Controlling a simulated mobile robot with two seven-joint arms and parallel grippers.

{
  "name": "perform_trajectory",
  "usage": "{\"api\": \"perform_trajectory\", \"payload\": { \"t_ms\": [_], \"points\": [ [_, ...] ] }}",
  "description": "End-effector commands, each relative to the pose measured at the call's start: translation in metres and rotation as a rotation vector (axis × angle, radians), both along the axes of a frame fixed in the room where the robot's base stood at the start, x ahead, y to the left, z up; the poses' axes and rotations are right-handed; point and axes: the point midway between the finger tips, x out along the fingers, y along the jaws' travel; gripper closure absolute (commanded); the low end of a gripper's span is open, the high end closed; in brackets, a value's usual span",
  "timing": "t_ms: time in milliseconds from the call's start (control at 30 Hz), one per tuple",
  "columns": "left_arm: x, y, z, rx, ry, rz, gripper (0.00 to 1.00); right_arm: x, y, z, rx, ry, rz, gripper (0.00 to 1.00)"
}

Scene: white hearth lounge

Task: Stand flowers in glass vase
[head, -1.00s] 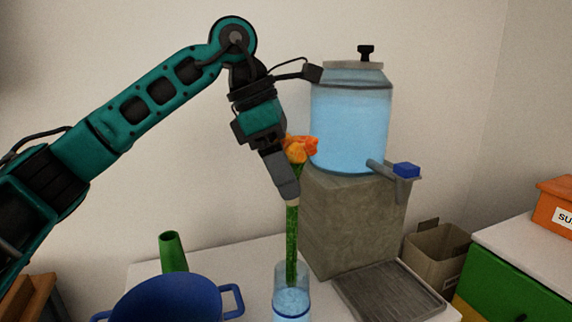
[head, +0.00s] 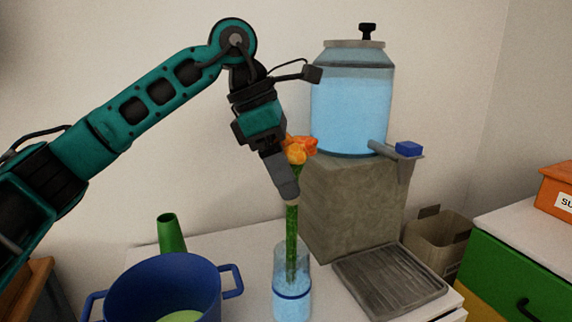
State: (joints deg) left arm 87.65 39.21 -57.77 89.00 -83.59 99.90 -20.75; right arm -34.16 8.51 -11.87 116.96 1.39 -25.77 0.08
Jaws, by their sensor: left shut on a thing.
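The flowers have orange blooms (head: 299,150) and a long green stem (head: 291,235). My left gripper (head: 291,200) is shut on the stem just below the blooms and holds the flowers nearly upright. The clear glass vase (head: 292,297) stands on the white table below the gripper, with bluish water and a dark blue band. The lower end of the stem shows inside the vase's upper part, above the water or close to it. Whether it touches the water is hard to tell. My right gripper is not in view.
A blue pot (head: 165,285) stands left of the vase, with a green bottle (head: 171,235) behind it. A water dispenser (head: 352,105) sits on a stone block (head: 350,205), with a grey drip tray (head: 390,282) in front. A bin (head: 437,243) stands at the right.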

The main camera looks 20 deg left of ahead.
Motion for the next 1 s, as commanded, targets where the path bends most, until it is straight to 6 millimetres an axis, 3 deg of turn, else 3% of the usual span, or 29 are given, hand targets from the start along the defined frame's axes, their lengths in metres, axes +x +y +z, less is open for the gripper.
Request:
{"api": "perform_trajectory", "payload": {
  "t_ms": [600,967,1000],
  "points": [
    [0.0,0.0,-0.025,0.0,-0.002,0.001,0.69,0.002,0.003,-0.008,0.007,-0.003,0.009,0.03],
    [0.0,0.0,-0.027,-0.001,-0.001,0.0,0.69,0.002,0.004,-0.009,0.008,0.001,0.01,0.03],
    [0.0,0.0,-0.027,-0.001,-0.001,0.0,0.16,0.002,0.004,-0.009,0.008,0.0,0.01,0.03]
  ]
}}
